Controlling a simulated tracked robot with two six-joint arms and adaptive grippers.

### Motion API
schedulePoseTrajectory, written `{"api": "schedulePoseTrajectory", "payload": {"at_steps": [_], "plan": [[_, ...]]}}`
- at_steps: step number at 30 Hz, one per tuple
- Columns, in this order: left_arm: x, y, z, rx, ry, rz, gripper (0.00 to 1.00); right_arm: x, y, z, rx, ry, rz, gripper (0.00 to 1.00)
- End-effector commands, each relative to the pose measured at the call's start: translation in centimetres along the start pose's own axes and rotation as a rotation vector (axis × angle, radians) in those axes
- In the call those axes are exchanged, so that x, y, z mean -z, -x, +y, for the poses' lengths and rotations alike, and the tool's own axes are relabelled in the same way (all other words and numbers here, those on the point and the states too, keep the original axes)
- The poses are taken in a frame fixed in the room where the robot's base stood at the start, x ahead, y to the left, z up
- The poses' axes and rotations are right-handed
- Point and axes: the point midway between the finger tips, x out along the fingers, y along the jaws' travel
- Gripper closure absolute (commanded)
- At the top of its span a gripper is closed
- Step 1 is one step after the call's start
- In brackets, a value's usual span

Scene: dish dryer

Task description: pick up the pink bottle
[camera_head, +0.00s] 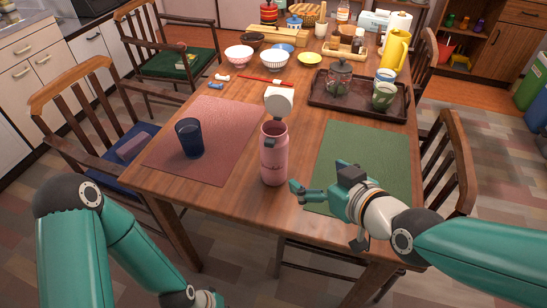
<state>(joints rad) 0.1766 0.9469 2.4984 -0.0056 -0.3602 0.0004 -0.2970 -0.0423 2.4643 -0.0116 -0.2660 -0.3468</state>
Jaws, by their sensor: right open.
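The pink bottle (274,155) stands upright on the wooden table (240,203) near its front edge, between the red and green placemats. My right gripper (314,178) is open and empty, just right of the bottle's lower part. Its fingers point left toward the bottle, and I see a small gap between them. My left arm comes in at the lower left and runs off the bottom edge, so its gripper is not visible.
A dark blue cup (190,138) stands on the red placemat (225,120). The green placemat (368,142) lies partly under my right gripper in the picture. A dark tray (330,108) holds a jar and cups. Bowls and a yellow pitcher (396,50) stand farther back. Chairs surround the table.

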Motion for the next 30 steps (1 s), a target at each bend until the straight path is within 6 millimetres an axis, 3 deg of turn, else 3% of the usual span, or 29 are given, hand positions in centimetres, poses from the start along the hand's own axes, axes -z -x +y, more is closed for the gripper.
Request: {"api": "schedulePoseTrajectory", "payload": {"at_steps": [3,10,24,30], "plan": [[0.0,-1.4,-0.5,0.000,0.000,-0.001,1.00,0.3,0.3,-0.9,0.014,0.018,0.046,0.01],[0.0,-2.0,-0.7,0.000,0.000,-0.001,1.00,0.4,-1.0,-1.7,0.031,0.030,0.056,0.01],[0.0,-2.6,-0.9,0.000,0.000,0.000,1.00,0.9,-10.0,-1.9,0.031,0.030,0.055,0.01],[0.0,-2.6,-0.9,0.000,0.000,0.000,1.00,1.1,-11.4,-1.9,0.030,0.029,0.057,0.01]]}}
